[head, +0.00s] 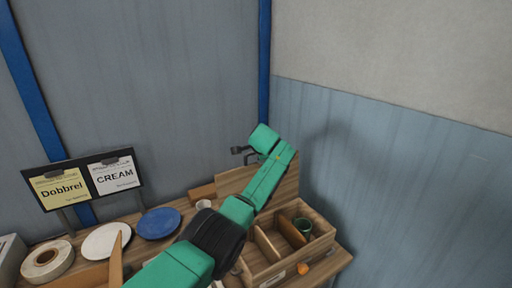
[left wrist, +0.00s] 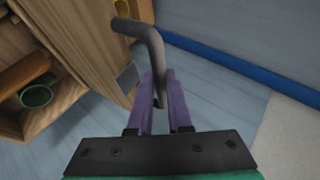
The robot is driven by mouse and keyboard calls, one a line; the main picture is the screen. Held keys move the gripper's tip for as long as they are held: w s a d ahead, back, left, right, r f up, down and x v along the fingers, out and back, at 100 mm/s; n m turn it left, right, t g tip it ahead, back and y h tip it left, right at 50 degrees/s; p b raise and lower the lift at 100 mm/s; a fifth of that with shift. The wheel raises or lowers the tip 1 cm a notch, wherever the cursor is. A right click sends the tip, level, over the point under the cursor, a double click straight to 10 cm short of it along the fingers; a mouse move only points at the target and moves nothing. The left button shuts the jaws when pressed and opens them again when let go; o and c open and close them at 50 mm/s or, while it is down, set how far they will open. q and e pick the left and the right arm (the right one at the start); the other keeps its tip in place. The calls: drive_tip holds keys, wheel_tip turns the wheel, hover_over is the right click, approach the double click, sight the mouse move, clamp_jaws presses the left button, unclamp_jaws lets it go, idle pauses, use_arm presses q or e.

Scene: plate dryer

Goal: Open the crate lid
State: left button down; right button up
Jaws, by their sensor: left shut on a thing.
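The wooden crate (head: 318,248) stands on the table in the head view, its compartments uncovered. Its lid (head: 230,179) stands raised at the back, partly hidden behind my left arm. In the left wrist view the lid (left wrist: 85,35) carries a bent grey handle (left wrist: 152,45). My left gripper (left wrist: 160,103) has its purple fingers shut on this handle. In the head view the left gripper (head: 249,155) is high, near the lid's upper edge, and its fingers are hard to make out. My right gripper is in neither view.
A green cup (head: 303,226) sits inside the crate. An orange item (head: 303,268) lies at its front. A blue plate (head: 158,223), a white plate (head: 106,240) and a tape roll (head: 47,261) are at the left. Walls stand close behind and at the right.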

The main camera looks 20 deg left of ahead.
use_arm(q)
drive_tip(key=shift+f, duration=0.35)
drive_tip(key=shift+s, duration=0.1)
drive_tip(key=shift+d, duration=0.1)
drive_tip(key=c, duration=1.1)
unclamp_jaws()
drive_tip(key=shift+r, duration=0.1)
